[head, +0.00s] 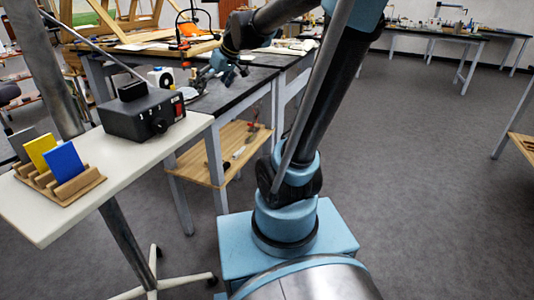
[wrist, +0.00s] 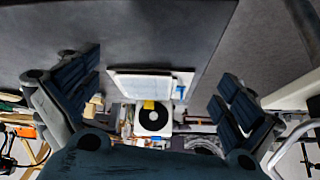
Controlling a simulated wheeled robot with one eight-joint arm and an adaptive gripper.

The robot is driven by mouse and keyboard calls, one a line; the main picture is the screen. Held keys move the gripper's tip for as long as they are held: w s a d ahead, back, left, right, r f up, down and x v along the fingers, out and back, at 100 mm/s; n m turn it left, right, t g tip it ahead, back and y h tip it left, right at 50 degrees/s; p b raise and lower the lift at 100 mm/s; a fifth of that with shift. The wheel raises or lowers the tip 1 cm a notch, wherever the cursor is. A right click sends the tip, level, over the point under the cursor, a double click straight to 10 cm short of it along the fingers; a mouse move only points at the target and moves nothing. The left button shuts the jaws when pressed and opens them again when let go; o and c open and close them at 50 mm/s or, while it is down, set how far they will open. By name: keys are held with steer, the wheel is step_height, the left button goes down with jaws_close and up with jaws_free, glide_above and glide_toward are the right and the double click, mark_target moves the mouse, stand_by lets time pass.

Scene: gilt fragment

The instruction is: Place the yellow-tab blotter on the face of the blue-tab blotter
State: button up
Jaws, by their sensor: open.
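My gripper (head: 232,76) is over the dark workbench in the head view. In the wrist view my gripper (wrist: 160,68) has its fingers wide apart with nothing between them. Beyond the fingers a pale flat pad (wrist: 145,84) lies on the dark top, with a blue patch (wrist: 181,87) at its right end; it looks like the blue-tab blotter. A small yellow patch (wrist: 149,104) shows just below the pad, by a white device with a black disc. I cannot tell whether that patch is the yellow-tab blotter's tab.
The white device (head: 160,77) stands on the dark workbench (head: 235,90). On a white side table (head: 45,222) are a black control box (head: 140,117) and a wooden rack (head: 80,185) holding a grey, a yellow (head: 40,149) and a blue card (head: 64,162). Open floor lies right.

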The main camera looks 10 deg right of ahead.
steer(key=s+d+f+m+h, duration=0.1)
steer(key=s+d+f+m, duration=0.1)
steer(key=s+d+f, duration=0.3)
steer(key=s+d+f+m+g+h, duration=0.1)
steer(key=s+d+f, duration=0.4)
steer(key=s, duration=0.6)
steer(key=s+d+f+m+g+h, duration=0.1)
steer(key=s+d+f+m+h, duration=0.2)
steer(key=s+f, duration=0.4)
steer(key=shift+s+d+m, duration=0.7)
steer(key=shift+s+d, duration=0.1)
steer(key=shift+d, duration=0.45)
steer(key=shift+f, duration=0.1)
